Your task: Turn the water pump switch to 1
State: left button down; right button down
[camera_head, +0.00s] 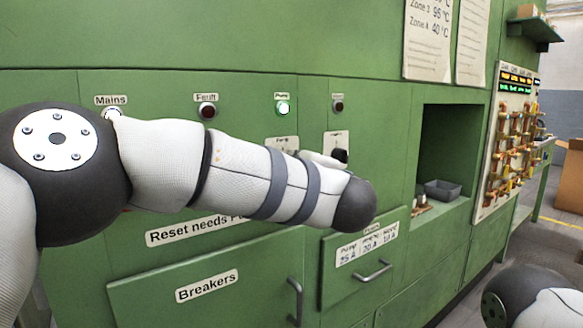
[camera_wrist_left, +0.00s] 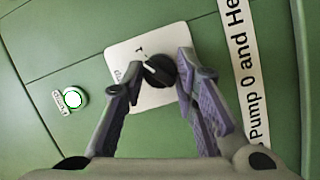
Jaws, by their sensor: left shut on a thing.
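The water pump switch (camera_wrist_left: 158,71) is a black knob on a white plate (camera_wrist_left: 126,52) in the left wrist view. A pale mark on the knob points to the upper left, and a "1" shows on the plate close by. My left gripper (camera_wrist_left: 162,67) is shut on the knob, one finger on each side. In the head view, my left arm hides the knob and gripper; only the top of the pump plate (camera_head: 282,143) shows. The Pump lamp (camera_head: 283,108) is lit green and also shows in the left wrist view (camera_wrist_left: 73,98). My right gripper is out of view.
Another black switch (camera_head: 340,156) is right of the pump plate, close to my arm. Mains (camera_head: 113,113) and Fault lamps (camera_head: 207,111) are on the left. Drawer handles (camera_head: 372,271) stick out below. An open recess holds a grey tray (camera_head: 443,190).

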pick_arm(q)
jog(key=shift+m, duration=0.5)
jog(key=shift+m+g, duration=0.3)
jog(key=c, duration=1.3)
grip_release()
jog(key=v, duration=1.2)
